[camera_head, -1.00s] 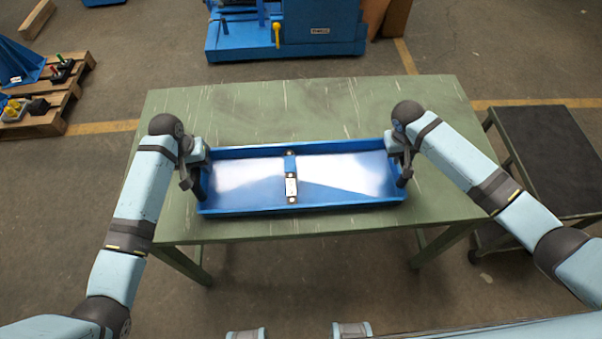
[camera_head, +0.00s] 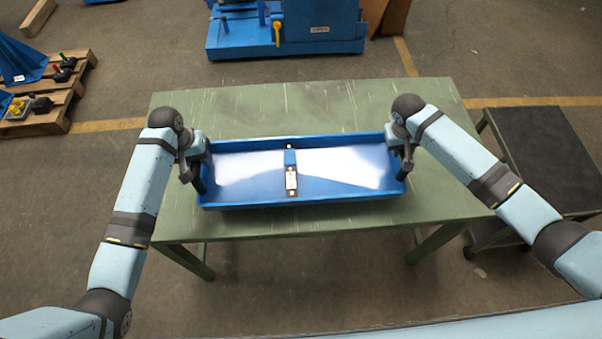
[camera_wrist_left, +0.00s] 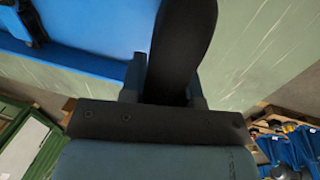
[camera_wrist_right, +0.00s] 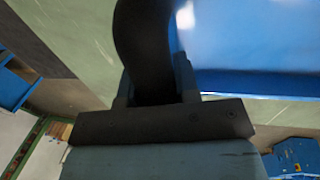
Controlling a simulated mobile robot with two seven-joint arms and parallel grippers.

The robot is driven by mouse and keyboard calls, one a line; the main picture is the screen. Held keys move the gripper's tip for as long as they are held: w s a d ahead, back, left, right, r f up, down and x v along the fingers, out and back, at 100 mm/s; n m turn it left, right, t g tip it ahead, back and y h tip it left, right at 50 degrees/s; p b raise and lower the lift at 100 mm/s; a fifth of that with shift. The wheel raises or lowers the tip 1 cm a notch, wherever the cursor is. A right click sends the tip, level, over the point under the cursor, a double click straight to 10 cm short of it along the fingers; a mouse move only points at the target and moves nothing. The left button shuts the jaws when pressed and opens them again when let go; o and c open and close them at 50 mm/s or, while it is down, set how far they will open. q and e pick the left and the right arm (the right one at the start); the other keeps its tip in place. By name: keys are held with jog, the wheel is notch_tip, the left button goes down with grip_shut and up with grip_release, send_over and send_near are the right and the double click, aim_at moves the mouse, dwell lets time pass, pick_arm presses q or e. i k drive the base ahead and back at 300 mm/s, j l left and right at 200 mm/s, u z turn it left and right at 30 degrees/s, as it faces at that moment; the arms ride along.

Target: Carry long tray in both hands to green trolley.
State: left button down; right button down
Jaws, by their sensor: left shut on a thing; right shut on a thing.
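The long blue tray (camera_head: 245,205) is level above or on the green table; I cannot tell whether its base touches the top. It has a shiny floor and a narrow crosswise piece (camera_head: 291,178) in the middle. My left gripper (camera_head: 198,180) is shut on the tray's left end wall. My right gripper (camera_head: 403,170) is shut on its right end wall. The tray wall also shows in the left wrist view (camera_wrist_left: 90,60) and the right wrist view (camera_wrist_right: 250,84). A low wheeled trolley (camera_head: 545,150) with a dark top and greenish frame stands at the right.
The green table (camera_head: 300,100) has bare top around the tray. A blue machine (camera_head: 320,30) stands on the floor behind it. A pallet (camera_head: 45,122) with small parts lies at far left. Floor shows between table and trolley legs.

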aim_at(567, 184)
jog(key=k+l, duration=0.1)
jog(key=l, duration=0.3)
jog(key=k+l, duration=0.1)
jog(key=l, duration=0.3)
jog(key=k+l+u, duration=0.1)
jog(key=l, duration=0.35)
jog(key=l+u, duration=0.1)
jog(key=l, duration=0.35)
jog(key=k+l+u, duration=0.1)
jog(key=l, duration=0.35)
jog(key=k+l+u, duration=0.1)
jog(key=l, duration=0.3)
jog(key=k+l+u, duration=0.1)
jog(key=l, duration=0.35)
jog(key=k, duration=0.1)
